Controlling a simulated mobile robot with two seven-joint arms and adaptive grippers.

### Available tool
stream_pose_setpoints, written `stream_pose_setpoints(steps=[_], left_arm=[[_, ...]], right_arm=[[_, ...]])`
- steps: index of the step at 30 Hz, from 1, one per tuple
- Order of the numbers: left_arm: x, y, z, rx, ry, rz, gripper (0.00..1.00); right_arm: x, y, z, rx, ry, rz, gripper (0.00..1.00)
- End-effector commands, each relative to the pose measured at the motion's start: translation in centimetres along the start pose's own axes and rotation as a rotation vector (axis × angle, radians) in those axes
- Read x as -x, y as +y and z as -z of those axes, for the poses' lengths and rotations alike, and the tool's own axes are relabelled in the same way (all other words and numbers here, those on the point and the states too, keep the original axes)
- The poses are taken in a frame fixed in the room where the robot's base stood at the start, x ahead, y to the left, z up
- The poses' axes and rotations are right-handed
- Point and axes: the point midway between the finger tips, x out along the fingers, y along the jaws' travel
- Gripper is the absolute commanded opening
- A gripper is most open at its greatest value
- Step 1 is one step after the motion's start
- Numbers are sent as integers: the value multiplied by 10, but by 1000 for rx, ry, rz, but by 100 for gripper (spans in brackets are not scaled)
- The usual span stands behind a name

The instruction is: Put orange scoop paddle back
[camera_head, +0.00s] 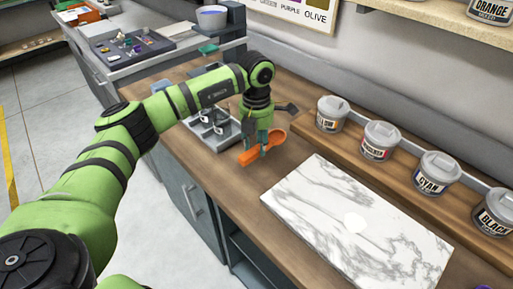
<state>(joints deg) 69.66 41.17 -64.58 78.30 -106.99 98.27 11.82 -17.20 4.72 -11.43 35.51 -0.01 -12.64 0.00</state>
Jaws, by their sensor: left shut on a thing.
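My left gripper (264,146) points down from above and is shut on the orange scoop paddle. Its fingers cover part of the paddle. I cannot tell whether the paddle touches the wooden counter. A grey tray (229,141) with a few small items lies just left of the gripper, partly hidden by my arm. My right gripper is not in view.
A white marble slab (335,254) lies on the wooden counter. Several lidded ink tubs, including a cyan one (433,174), stand on a raised wooden ledge behind it. A second counter at upper left holds a dark tray (153,37) of small items. A shelf is at upper right.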

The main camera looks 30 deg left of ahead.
Motion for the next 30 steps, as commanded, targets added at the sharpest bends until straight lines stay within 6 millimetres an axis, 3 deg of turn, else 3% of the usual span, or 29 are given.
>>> stream_pose_setpoints(steps=[6, 15, 16, 17, 18, 30], left_arm=[[-29, -1, 1, 0, 5, 1, 0], [-33, 0, 0, 0, 2, -1, 0], [-33, 0, 0, 0, 2, -1, 43], [-33, 0, 0, 0, 2, -1, 55], [-32, 0, 0, 0, 2, -1, 58], [-27, 0, -1, 0, 0, 0, 58]], right_arm=[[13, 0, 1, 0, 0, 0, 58], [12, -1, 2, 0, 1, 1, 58], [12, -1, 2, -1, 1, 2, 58], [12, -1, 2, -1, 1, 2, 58], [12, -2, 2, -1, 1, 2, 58], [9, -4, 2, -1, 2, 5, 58]])
